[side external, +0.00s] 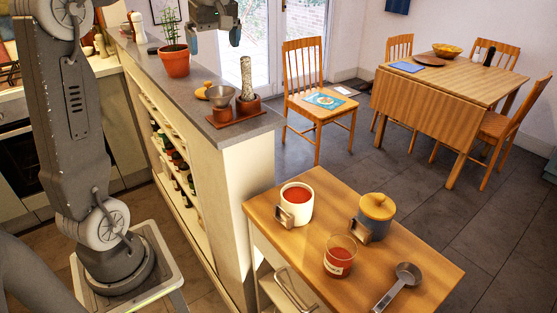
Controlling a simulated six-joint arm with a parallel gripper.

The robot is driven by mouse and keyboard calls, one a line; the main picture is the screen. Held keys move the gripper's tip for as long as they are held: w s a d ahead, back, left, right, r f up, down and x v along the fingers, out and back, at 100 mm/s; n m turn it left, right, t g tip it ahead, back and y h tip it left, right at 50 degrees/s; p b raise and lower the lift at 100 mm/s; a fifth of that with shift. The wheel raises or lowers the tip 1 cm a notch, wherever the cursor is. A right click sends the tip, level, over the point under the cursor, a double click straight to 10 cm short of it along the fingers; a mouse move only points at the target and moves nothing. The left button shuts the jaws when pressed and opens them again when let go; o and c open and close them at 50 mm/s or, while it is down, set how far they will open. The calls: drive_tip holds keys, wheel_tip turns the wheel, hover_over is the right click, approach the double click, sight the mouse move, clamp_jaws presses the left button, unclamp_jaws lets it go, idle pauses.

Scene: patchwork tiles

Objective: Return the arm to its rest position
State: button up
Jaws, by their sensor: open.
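My gripper (214,38) is at the top of the side external view, pointing down, with its two fingers apart and nothing between them. It hangs in the air, and in the picture it shows above and to the right of the potted plant (175,62) on the grey counter. The top of my gripper is cut off by the frame edge. My arm stands at the left on a light stool-like base.
A wooden-topped cart (415,262) holds a white mug (297,207), a lidded grey jar (376,207), a glass of red stuff (339,262) and a metal scoop (408,274). The grey counter (190,92) also bears a tray with small pots. A dining table (440,85) and chairs stand behind.

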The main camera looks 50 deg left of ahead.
drive_tip(key=s+d+m+t+h, duration=0.2)
drive_tip(key=d+m+t, duration=0.1)
drive_tip(key=d+m, duration=0.9)
drive_tip(key=s+d+f+m+t, duration=0.2)
drive_tip(key=s+d+f+m, duration=0.3)
drive_tip(key=s+d+f, duration=0.6)
drive_tip(key=s+d, duration=0.2)
drive_tip(key=d, duration=0.1)
drive_tip(key=shift+f+m+h, duration=0.3)
